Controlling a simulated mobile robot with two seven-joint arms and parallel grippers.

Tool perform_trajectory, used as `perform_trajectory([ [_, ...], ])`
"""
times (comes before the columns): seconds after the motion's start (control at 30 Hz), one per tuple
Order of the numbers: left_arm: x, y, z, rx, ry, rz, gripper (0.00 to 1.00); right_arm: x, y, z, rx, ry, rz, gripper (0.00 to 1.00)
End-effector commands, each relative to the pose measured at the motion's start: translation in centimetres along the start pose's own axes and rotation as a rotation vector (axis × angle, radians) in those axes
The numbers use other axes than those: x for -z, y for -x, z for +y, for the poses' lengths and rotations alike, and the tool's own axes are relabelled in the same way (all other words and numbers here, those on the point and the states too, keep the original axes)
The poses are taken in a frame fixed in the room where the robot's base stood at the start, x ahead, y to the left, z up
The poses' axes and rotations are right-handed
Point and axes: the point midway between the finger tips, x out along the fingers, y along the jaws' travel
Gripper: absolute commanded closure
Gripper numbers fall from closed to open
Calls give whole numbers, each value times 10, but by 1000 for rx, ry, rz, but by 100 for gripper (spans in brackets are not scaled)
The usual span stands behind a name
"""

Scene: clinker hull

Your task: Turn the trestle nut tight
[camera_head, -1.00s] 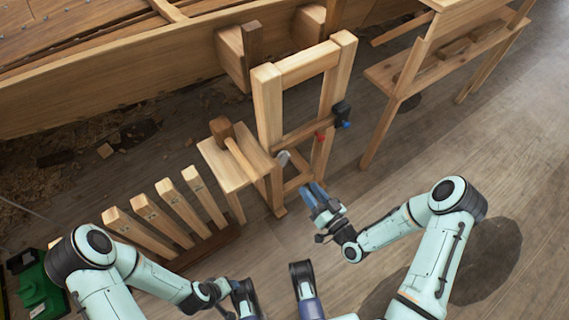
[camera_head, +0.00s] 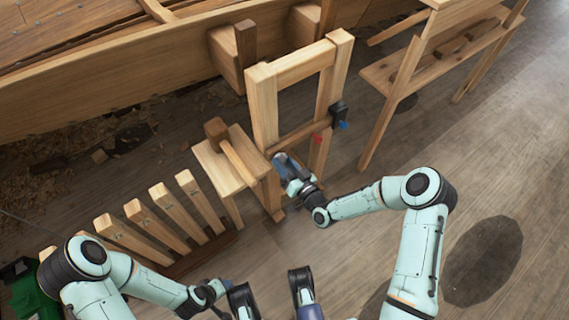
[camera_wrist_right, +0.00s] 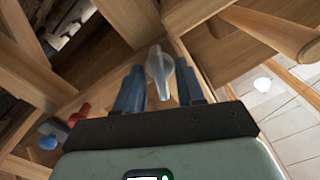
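The trestle (camera_head: 263,105) is an upright wooden frame with a low crossbar. The pale grey trestle nut (camera_wrist_right: 158,68), wing-shaped, shows in the right wrist view against the wood. My right gripper (camera_head: 280,160) is at the trestle's near-left post and hides the nut in the head view. In the wrist view, the right gripper's (camera_wrist_right: 159,90) two blue fingers are open, one on each side of the nut, with gaps visible. My left gripper (camera_head: 226,285) is low at the bottom of the head view, partly hidden, away from the trestle; its fingers cannot be made out clearly.
A small wooden stand with a mallet (camera_head: 216,130) is just left of the trestle. A black clamp (camera_head: 338,112) and a red knob (camera_head: 318,140) sit on its right side. Slatted wood (camera_head: 150,222) stands at left, a bench (camera_head: 400,75) at right.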

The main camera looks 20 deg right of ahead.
Motion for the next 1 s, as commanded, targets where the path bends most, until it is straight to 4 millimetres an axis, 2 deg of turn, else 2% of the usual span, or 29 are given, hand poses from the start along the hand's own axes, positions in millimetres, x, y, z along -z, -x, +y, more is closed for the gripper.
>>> perform_trajectory([
  [0.1,0,0,0,0,0,1,47,0,0,0,0,0,0,62],
  [0.13,0,0,0,0,0,0,47,0,0,0,0,0,0,65],
  [0.23,0,0,0,0,0,0,47,0,0,0,0,0,0,98],
  [0.67,1,-1,0,0,0,4,47,-1,1,0,0,-71,-1,98],
  [1.0,7,-5,-2,1,1,21,47,-1,1,1,0,-329,-2,98],
])
